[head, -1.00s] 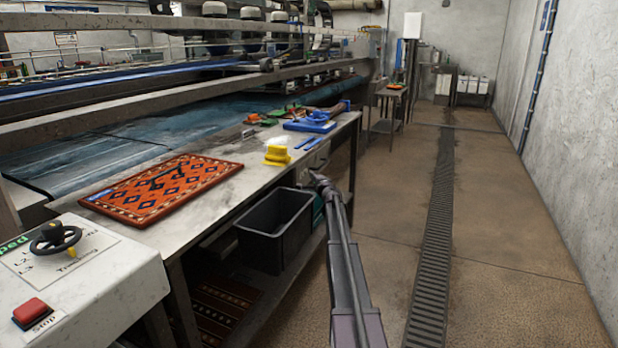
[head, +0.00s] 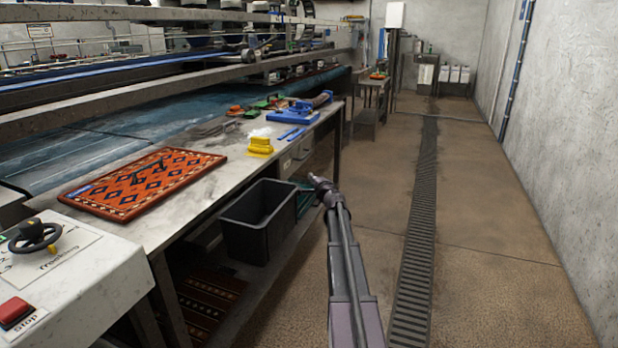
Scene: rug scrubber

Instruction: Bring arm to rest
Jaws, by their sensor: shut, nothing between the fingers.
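My arm (head: 348,265) rises from the bottom edge of the head view and reaches forward over the floor, just right of the work table. Its far visible end is a grey-brown joint (head: 320,184) beside the table's front edge, near the black bin. My gripper's fingers cannot be made out beyond this joint. Nothing is seen held, and the visible arm looks clear of the table and bin.
On the table (head: 215,185) lie an orange patterned rug (head: 140,182), a yellow block (head: 260,146) and blue tools (head: 292,112). A black bin (head: 245,240) stands below the edge. A control box (head: 90,270) is near left. The floor (head: 480,260) to the right is clear.

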